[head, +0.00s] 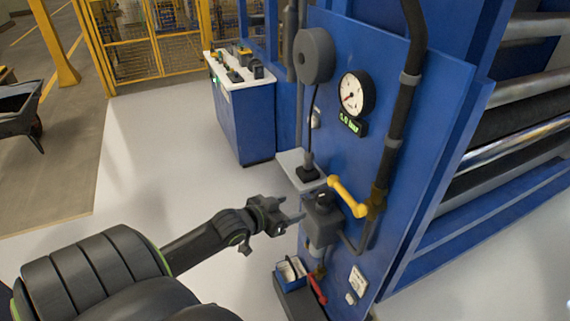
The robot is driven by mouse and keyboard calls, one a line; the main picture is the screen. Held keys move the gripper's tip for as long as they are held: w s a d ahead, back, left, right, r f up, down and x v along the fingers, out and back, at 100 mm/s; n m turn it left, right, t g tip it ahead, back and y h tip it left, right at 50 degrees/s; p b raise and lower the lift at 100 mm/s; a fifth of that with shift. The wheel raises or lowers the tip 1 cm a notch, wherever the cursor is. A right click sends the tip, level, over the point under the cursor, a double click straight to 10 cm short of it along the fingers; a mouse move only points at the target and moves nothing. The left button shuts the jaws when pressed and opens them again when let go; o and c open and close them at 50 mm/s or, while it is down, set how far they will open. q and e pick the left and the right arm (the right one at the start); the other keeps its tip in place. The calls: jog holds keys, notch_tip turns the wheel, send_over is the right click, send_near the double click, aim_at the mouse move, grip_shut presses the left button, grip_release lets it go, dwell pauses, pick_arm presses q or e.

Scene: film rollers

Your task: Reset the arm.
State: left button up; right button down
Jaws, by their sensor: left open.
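My left arm comes in from the lower left. My left gripper (291,208) is open, with nothing seen between its fingers. It is close to the left side of a dark valve block (322,218) on the blue machine panel (400,150). I cannot tell whether the fingertips touch the block. A yellow lever handle (347,196) sits just right of and above the block. My right gripper is not in view.
A round gauge (356,94) with a green display (352,124) is on the panel. A small grey shelf (297,165) juts out above the gripper. A blue bin (291,273) is below. Rollers (520,140) are at right. Pale floor (180,170) is clear at left.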

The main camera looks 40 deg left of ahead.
pick_arm(q)
jog(key=shift+s+r, duration=0.2)
jog(key=shift+s, duration=0.25)
dwell(0.3)
jog(key=s+a+f+n+g+y+b, duration=0.15)
jog(key=s+f, duration=0.25)
jog(key=f, duration=0.6)
jog(key=s+a+f+g+y+b, duration=0.1)
jog(key=s+a+f+g, duration=0.15)
jog(key=f, duration=0.75)
jog(key=s+a+f+n+g+y+b, duration=0.15)
jog(key=s+f, duration=0.25)
jog(key=f, duration=0.6)
jog(key=s+d+f+g, duration=0.2)
jog(key=s+d+f, duration=0.2)
jog(key=s+f, duration=0.3)
jog(key=s+d+f+m+g+h+b, duration=0.1)
jog(key=s+d+f+g, duration=0.1)
jog(key=s+d+f, duration=0.3)
jog(key=s+d+f+g+h+b, duration=0.1)
jog(key=s+d+f+g, duration=0.2)
jog(key=s+f, duration=0.8)
jog(key=s+d, duration=0.2)
jog(key=s, duration=0.2)
jog(key=shift+s+d+f+m, duration=0.2)
jog(key=shift+s+d+m, duration=0.05)
jog(key=shift+s+m, duration=0.05)
